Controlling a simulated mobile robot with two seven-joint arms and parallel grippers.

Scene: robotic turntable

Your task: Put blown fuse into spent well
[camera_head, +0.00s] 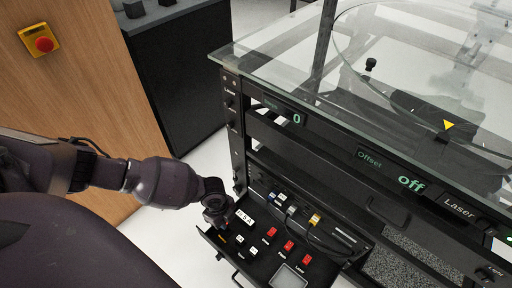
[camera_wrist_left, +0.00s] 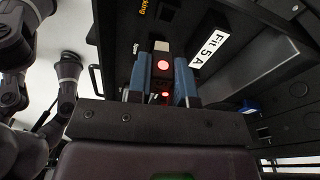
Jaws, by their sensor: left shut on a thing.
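My left gripper (camera_head: 217,222) reaches down to the left end of the open black drawer (camera_head: 262,262) in the head view. In the left wrist view the gripper (camera_wrist_left: 161,88) has its two blue-sided fingers shut on a small dark block, which I take to be the fuse (camera_wrist_left: 162,66). It has a lit red spot and a pale end. The gripper hides the fuse in the head view. A white "Fit 5 A" label (camera_head: 244,217) lies close by in the drawer, and it also shows in the left wrist view (camera_wrist_left: 209,48). I cannot tell which opening is the spent well. My right gripper is not in view.
Several red (camera_head: 289,245) and white (camera_head: 254,251) parts stand in the drawer, with a grey screen (camera_head: 288,277) near its front. The glass-topped black frame (camera_head: 345,150) overhangs the drawer's back. A wooden panel (camera_head: 85,95) with a red button (camera_head: 43,44) stands left.

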